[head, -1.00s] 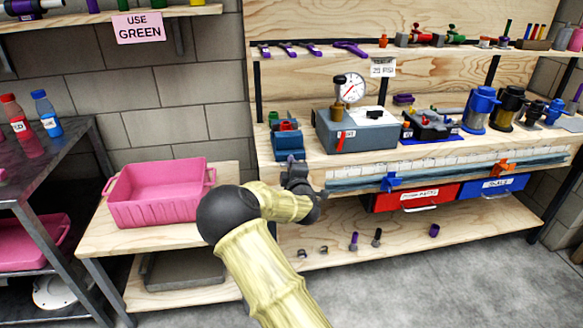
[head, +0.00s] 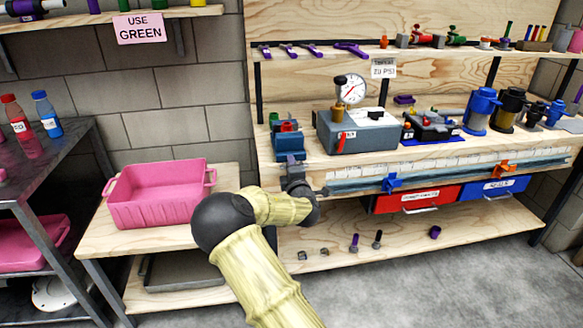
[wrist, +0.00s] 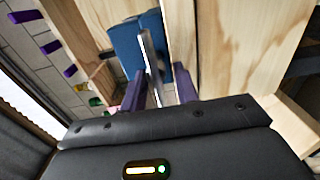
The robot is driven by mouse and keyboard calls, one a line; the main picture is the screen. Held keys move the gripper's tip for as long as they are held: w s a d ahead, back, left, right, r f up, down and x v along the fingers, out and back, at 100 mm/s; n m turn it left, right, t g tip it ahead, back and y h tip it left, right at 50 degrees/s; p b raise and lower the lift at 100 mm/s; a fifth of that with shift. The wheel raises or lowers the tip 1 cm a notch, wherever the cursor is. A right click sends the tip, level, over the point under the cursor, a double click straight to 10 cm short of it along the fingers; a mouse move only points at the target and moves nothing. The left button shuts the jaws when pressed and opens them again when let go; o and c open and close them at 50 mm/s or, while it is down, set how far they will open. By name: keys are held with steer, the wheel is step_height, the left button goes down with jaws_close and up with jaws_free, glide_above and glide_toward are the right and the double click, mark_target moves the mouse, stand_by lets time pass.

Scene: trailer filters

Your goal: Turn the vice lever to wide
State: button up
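The blue vice (head: 288,143) stands at the left front end of the workbench. My gripper (head: 291,166) is just below its front face in the head view. In the wrist view, my gripper (wrist: 159,84) has its two purple fingers apart. The vice (wrist: 128,44) is beyond the fingers. A flat grey metal bar, seemingly the vice lever (wrist: 149,55), runs between the fingers, and I cannot tell whether either finger touches it. The lever is not clearly visible in the head view.
The grey gauge box (head: 357,132) sits right of the vice on the workbench (head: 315,172). Red (head: 415,196) and blue (head: 492,187) drawers hang below. A pink bin (head: 160,195) stands on the low table at left.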

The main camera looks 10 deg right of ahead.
stand_by(0.3)
steer(key=s+p, duration=0.1)
steer(key=s, duration=1.6)
steer(key=shift+s, duration=0.2)
steer(key=shift+d, duration=0.15)
